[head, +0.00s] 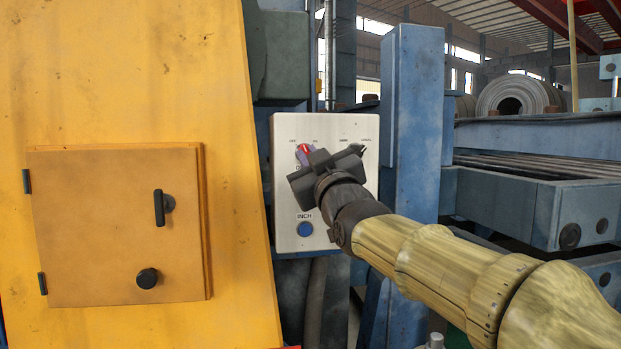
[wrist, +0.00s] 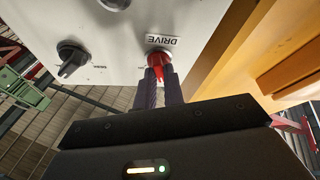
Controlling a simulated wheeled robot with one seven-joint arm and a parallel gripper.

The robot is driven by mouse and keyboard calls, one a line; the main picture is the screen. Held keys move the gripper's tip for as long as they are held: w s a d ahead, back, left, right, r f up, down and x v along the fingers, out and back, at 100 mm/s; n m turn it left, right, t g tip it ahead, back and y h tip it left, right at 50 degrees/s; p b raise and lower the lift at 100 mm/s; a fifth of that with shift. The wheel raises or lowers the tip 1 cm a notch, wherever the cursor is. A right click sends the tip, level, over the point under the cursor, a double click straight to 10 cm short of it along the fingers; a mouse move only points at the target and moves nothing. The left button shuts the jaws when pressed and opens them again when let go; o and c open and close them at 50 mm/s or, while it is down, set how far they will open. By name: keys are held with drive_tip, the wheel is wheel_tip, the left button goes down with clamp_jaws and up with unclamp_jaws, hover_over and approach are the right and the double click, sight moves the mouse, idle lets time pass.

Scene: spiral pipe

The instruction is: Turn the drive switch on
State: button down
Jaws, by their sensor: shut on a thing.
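The drive switch (head: 303,149) is a red knob at the upper left of a pale control panel (head: 345,228) in the head view, with small labels above it. It also shows in the wrist view (wrist: 158,58), beside the upside-down DRIVE label. My gripper (head: 304,158) reaches the panel from the right. In the wrist view its two dark purple fingers (wrist: 161,78) are closed on the red knob, one on each side. The fingers and gripper body hide part of the switch, so I cannot tell exactly which label it points at.
A black selector knob (wrist: 72,59) sits on the same panel. A blue INCH button (head: 305,229) is below my gripper. A yellow housing with a hinged door (head: 110,225) stands left of the panel, and a blue post (head: 412,120) stands right.

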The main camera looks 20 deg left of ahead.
drive_tip(key=shift+s+a+m+t+h+p, duration=0.1)
drive_tip(key=shift+m+t+h+p, duration=0.5)
drive_tip(key=shift+m+h, duration=1.8)
drive_tip(key=shift+a+m+t+h+p, duration=0.15)
drive_tip(key=shift+m+t+h+p, duration=0.45)
drive_tip(key=shift+m, duration=3.55)
drive_tip(key=shift+s+a+m+t+h+p, duration=0.1)
drive_tip(key=shift+m+t+h+p, duration=0.2)
drive_tip(key=shift+m+h+p, duration=2)
drive_tip(key=m+y+b, duration=0.1)
drive_tip(key=m+b, duration=0.1)
drive_tip(key=shift+b, duration=0.35)
drive_tip(key=c, duration=1.5)
unclamp_jaws()
drive_tip(key=b+v, duration=0.7)
drive_tip(key=v, duration=1)
drive_tip(key=shift+s+b, duration=0.15)
drive_tip(key=shift+b, duration=0.2)
